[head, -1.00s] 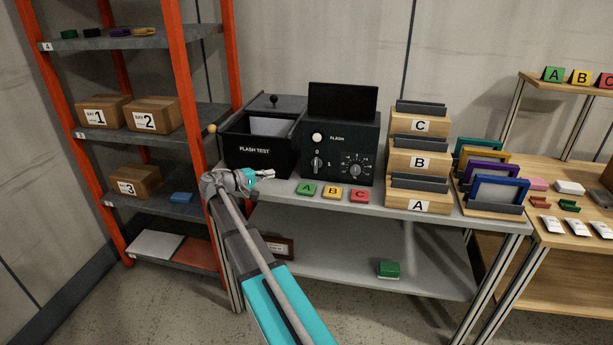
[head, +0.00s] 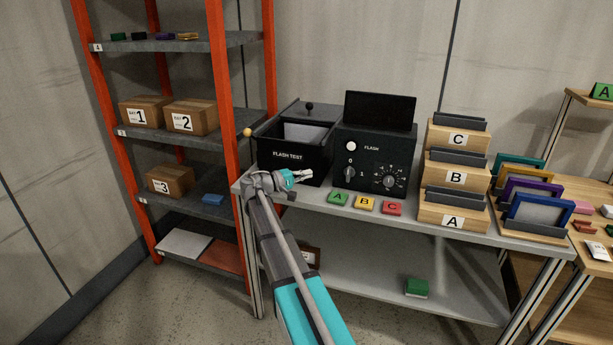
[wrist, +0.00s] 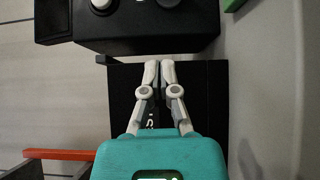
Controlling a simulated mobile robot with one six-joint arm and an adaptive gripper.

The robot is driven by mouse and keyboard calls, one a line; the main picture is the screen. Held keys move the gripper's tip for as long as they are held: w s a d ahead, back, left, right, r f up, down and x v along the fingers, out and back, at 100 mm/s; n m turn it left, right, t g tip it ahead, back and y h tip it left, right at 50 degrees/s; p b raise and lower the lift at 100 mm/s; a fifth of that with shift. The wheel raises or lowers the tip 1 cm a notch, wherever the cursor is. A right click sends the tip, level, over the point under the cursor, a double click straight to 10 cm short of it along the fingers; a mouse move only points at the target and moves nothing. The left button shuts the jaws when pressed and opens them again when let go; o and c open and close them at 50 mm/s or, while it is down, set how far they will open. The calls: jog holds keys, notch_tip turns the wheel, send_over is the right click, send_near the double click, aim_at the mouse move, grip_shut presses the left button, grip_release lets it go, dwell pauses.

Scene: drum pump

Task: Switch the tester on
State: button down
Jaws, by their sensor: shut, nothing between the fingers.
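The tester is a black box (head: 374,182) on the grey bench, with a white round button (head: 351,146), a 0/1 rotary switch (head: 349,175) and a larger dial (head: 391,179) on its front. The switch pointer looks roughly upright, toward 0. A black open bin marked FLASH TEST (head: 290,155) stands on its left. My gripper (head: 308,175) is shut and empty in front of the bin, left of the switch and apart from it. In the wrist view my closed fingers (wrist: 159,64) point at the black box, whose knobs show at the top edge.
Green, yellow and red blocks A, B, C (head: 365,203) lie on the bench's front edge below the tester. Wooden holders (head: 453,197) stand to its right. An orange-framed shelf (head: 225,120) stands left of the bench. A yellow ball knob (head: 248,132) sticks out beside the bin.

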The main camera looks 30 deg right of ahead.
aim_at(340, 169)
jog(key=d, duration=0.7)
jog(key=shift+s+d, duration=0.25)
jog(key=shift+d, duration=0.1)
jog(key=shift+s+d, duration=1)
jog(key=shift+s, duration=0.15)
jog(key=shift+s+d, duration=0.45)
jog(key=shift+d, duration=0.05)
jog(key=shift+a, duration=0.25)
jog(key=shift+d, duration=0.25)
jog(key=shift+d+r+p, duration=0.1)
jog(key=shift+d+p, duration=0.05)
jog(key=shift+p, duration=0.2)
jog(key=shift+m, duration=0.3)
jog(key=shift+r+m+y+p, duration=0.15)
jog(key=shift+m+y+p, duration=0.15)
jog(key=shift+y+p, duration=0.45)
